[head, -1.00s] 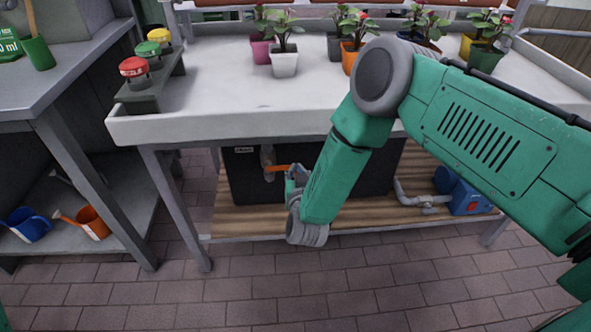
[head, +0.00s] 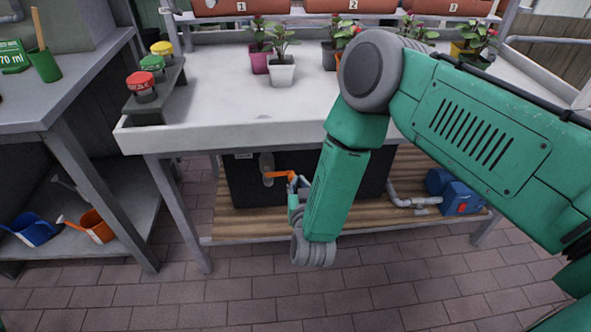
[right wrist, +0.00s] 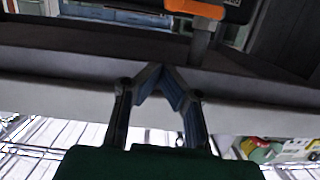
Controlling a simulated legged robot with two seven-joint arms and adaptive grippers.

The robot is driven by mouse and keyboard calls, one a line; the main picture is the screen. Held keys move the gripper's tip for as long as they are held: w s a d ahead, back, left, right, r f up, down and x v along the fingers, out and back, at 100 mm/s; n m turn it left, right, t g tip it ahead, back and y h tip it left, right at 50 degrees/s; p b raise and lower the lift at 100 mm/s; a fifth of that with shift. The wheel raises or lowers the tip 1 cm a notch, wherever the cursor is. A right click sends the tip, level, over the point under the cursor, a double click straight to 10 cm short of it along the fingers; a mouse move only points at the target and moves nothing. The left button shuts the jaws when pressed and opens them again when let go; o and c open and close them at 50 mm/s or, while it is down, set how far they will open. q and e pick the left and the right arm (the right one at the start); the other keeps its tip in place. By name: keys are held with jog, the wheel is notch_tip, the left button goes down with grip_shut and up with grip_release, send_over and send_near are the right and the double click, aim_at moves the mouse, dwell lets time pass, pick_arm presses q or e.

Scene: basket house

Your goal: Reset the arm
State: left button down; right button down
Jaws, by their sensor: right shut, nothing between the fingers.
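My right arm comes in from the right in the head view and bends down in front of the potting table. My right gripper (head: 296,183) is under the tabletop, close to an orange valve handle (head: 280,174); the forearm partly hides it, and I cannot tell whether they touch. In the right wrist view, the gripper (right wrist: 157,72) has its fingertips together with nothing between them. The orange handle (right wrist: 195,8) shows beyond them at the top. My left gripper is not in view.
The white potting table (head: 215,95) holds several potted plants. Red (head: 141,81), green and yellow buttons stand at its left end. A black tank (head: 245,185) and a blue pump (head: 458,197) sit on the wooden lower shelf. A grey bench (head: 75,75) stands left. The brick floor in front is clear.

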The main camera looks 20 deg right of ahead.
jog(key=s+f+n+g+y, duration=0.2)
jog(key=s+f+g, duration=0.15)
jog(key=s, duration=0.35)
jog(key=s+f+n+g+y, duration=0.1)
jog(key=s+f+g+y, duration=0.2)
jog(key=s, duration=0.4)
jog(key=s+d+g, duration=0.3)
jog(key=s+g, duration=0.1)
jog(key=s, duration=0.6)
jog(key=s+d+f+n+g, duration=0.1)
jog(key=s+d+g, duration=0.3)
jog(key=s, duration=0.6)
jog(key=shift+s+h, duration=0.35)
jog(key=shift+h, duration=0.05)
jog(key=shift+a+f, duration=0.1)
jog(key=shift+a, duration=0.05)
